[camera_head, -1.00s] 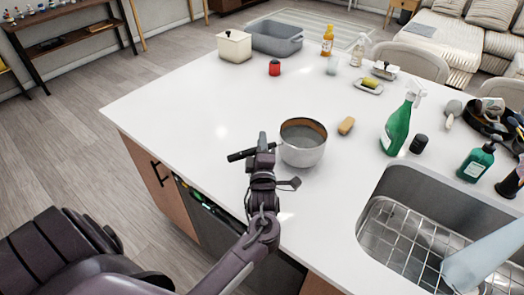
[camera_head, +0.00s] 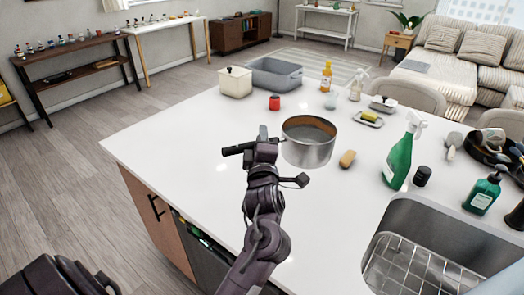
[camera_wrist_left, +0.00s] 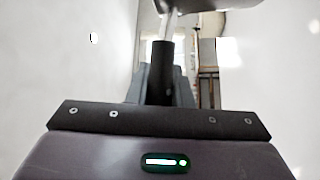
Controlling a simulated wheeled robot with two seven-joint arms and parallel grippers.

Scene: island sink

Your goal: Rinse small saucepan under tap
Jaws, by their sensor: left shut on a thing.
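The small saucepan (camera_head: 308,154) is a round metal pot with a brownish inner rim and a dark handle (camera_head: 238,149). My left gripper (camera_head: 265,150) is shut on that handle, and the pot extends to the right of it. The pot appears held upright, above the white counter. In the left wrist view the dark handle (camera_wrist_left: 162,72) stands between the fingers, with part of the pot (camera_wrist_left: 215,4) at the top edge. The sink (camera_head: 440,235) with a wire rack (camera_head: 415,272) is at the lower right. The tap is not clearly in view. My right gripper is not in view.
The counter's left part is clear.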

